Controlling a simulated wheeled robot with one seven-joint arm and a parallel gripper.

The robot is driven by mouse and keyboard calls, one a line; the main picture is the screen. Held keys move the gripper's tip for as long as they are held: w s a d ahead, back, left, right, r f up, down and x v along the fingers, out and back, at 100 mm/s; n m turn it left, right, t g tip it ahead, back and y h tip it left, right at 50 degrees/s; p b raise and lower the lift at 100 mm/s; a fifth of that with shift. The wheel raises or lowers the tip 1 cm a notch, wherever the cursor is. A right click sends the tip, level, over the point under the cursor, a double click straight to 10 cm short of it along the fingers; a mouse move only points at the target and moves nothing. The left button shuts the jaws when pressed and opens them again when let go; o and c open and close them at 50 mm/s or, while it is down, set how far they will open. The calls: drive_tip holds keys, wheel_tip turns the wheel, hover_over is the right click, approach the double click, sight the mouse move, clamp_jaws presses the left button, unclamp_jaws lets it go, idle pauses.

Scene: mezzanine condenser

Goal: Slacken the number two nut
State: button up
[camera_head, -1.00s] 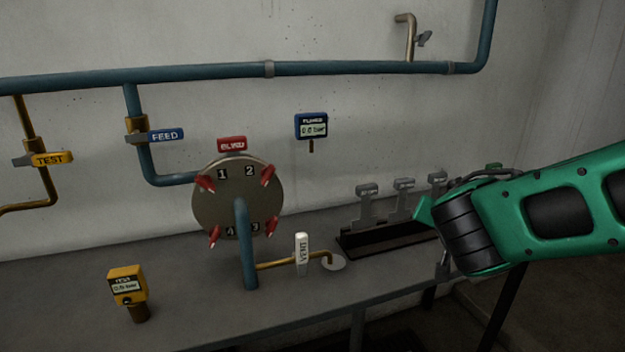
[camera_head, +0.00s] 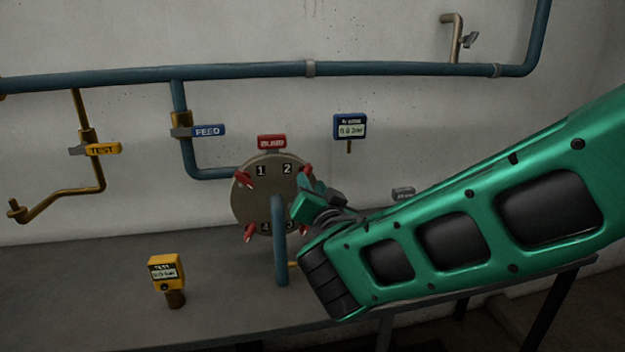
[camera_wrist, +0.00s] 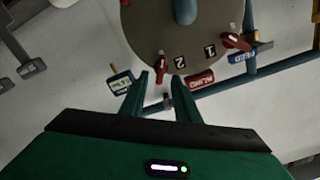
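The round metal cover (camera_head: 258,190) bears red wing-like nuts beside black number labels. The number two nut (camera_head: 306,171) is at its upper right, by the "2" label; in the wrist view this nut (camera_wrist: 160,66) appears just ahead of and between my fingertips. The number one nut (camera_head: 243,178) is at the upper left and also shows in the wrist view (camera_wrist: 235,42). My gripper (camera_head: 312,200) is at the right edge of the cover. In the wrist view my gripper (camera_wrist: 159,82) has its fingers apart. Contact with the nut cannot be told.
FEED (camera_head: 208,131) and TEST (camera_head: 103,149) handles are on pipes at left. A blue pipe (camera_head: 280,245) rises before the cover. A yellow gauge (camera_head: 164,270) stands on the bench.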

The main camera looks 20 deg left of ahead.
sight(308, 176)
drive_tip(key=shift+x, duration=2.6)
drive_tip(key=shift+d, duration=0.1)
drive_tip(key=shift+c, duration=0.6)
clamp_jaws()
